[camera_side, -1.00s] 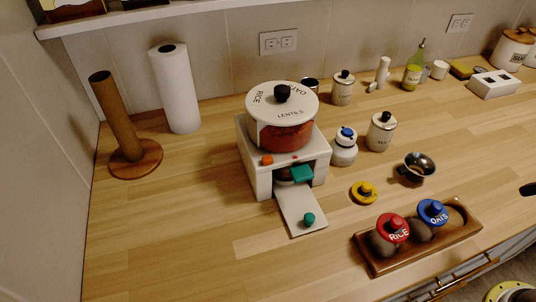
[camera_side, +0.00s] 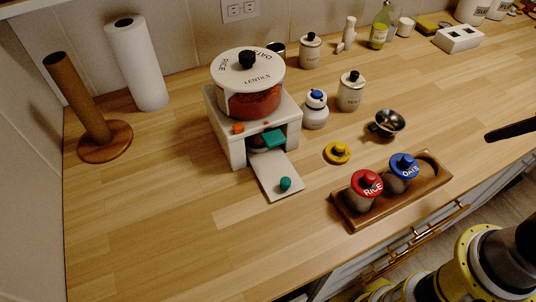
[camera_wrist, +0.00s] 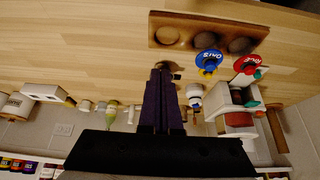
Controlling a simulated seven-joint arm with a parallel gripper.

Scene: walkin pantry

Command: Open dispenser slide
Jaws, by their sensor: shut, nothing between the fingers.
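The dispenser (camera_side: 219,133) is a white box with a round clear hopper of red lentils under a white lid marked RICE, OATS and LENTILS. A white plate (camera_side: 268,180) with a teal knob (camera_side: 285,184) sticks out of its front, below a teal block (camera_side: 275,138). The dispenser also shows partly at the right of the wrist view (camera_wrist: 238,113). My gripper (camera_wrist: 162,68) is shut and empty. In the side view, a dark part of it (camera_side: 512,130) shows at the right edge, well apart from the dispenser.
A wooden tray (camera_side: 345,217) holds jars with red RICE (camera_side: 367,183) and blue OATS (camera_side: 404,166) lids. A yellow lid (camera_side: 338,153), dark bowl (camera_side: 385,123) and canisters (camera_side: 351,91) stand right of the dispenser. Paper towels (camera_side: 138,65) and a wooden holder (camera_side: 105,142) stand left. The front-left counter is clear.

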